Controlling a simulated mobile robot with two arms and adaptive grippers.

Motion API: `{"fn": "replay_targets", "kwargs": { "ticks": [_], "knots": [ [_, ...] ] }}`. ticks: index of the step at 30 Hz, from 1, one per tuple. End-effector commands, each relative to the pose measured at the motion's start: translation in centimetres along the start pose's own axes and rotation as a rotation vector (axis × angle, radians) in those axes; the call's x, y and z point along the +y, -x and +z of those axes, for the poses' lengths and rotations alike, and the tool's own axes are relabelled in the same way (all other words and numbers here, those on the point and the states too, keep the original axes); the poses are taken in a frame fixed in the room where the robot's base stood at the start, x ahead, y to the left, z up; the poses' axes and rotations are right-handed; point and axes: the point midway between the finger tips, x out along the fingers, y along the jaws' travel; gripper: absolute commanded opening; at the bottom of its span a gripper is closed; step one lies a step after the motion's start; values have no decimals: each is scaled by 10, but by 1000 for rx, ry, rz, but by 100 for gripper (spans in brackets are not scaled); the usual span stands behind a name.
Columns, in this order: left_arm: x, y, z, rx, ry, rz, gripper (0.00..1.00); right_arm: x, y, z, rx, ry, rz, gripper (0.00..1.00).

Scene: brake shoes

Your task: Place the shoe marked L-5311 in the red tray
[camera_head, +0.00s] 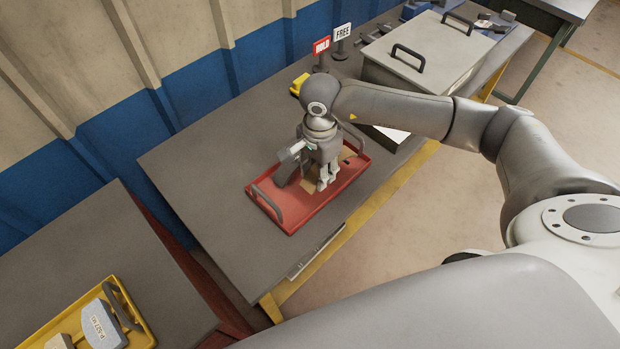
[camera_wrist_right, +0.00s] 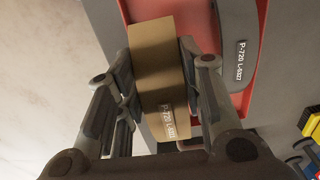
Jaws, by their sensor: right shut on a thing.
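The red tray (camera_head: 268,209) lies on the grey bench in the head view. My right gripper (camera_head: 325,184) is over the tray, pointing down. In the right wrist view my right gripper (camera_wrist_right: 156,68) is shut on a tan brake shoe (camera_wrist_right: 158,45). Its small label seems to start with P-720, but the L number is too small to read surely. A grey shoe (camera_wrist_right: 235,50) lies in the tray beside it, its label looking like P-720 L-5327. Whether the held shoe touches the tray is unclear. My left gripper is not in view.
A yellow tray (camera_head: 137,314) with a light grey shoe (camera_head: 103,324) is at the lower left. Behind the red tray stand a red HOLD sign (camera_head: 322,46), a white FREE sign (camera_head: 342,32) and a lidded grey box (camera_head: 425,55). The bench left of the red tray is clear.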

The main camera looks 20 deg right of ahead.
Motion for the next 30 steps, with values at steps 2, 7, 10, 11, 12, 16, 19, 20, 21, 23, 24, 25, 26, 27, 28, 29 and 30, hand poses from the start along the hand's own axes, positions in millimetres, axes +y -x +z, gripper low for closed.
{"fn": "replay_targets", "kwargs": {
  "ticks": [2,7,10,11,12,16,19,20,21,23,24,25,26,27,28,29,30],
  "knots": [
    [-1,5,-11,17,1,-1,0,-4,-6,6,0,0,0,0],
    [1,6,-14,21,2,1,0,-7,-15,11,0,0,-1,0],
    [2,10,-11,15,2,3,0,-10,-22,18,-1,1,0,0],
    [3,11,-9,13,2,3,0,-10,-27,18,-1,-1,1,0],
    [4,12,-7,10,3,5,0,-9,-34,17,0,-2,3,0],
    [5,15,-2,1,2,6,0,-10,-50,17,-1,-1,0,0],
    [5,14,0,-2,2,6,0,-10,-53,17,-1,0,-3,0],
    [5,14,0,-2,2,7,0,-10,-53,17,-1,0,-3,0],
    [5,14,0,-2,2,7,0,-10,-53,17,0,0,-3,0],
    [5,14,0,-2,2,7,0,-10,-53,17,0,0,-3,0],
    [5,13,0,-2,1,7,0,-10,-53,17,0,0,-3,0],
    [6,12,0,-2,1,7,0,-10,-54,17,0,0,-3,0],
    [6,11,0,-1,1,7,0,-10,-55,17,0,0,-3,0],
    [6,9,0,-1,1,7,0,-10,-56,17,0,0,-3,0],
    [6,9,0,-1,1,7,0,-10,-57,17,-1,0,-1,37],
    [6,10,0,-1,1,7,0,-10,-56,17,-1,0,-1,40],
    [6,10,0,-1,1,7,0,-10,-56,17,-1,0,-1,46]
  ]
}}
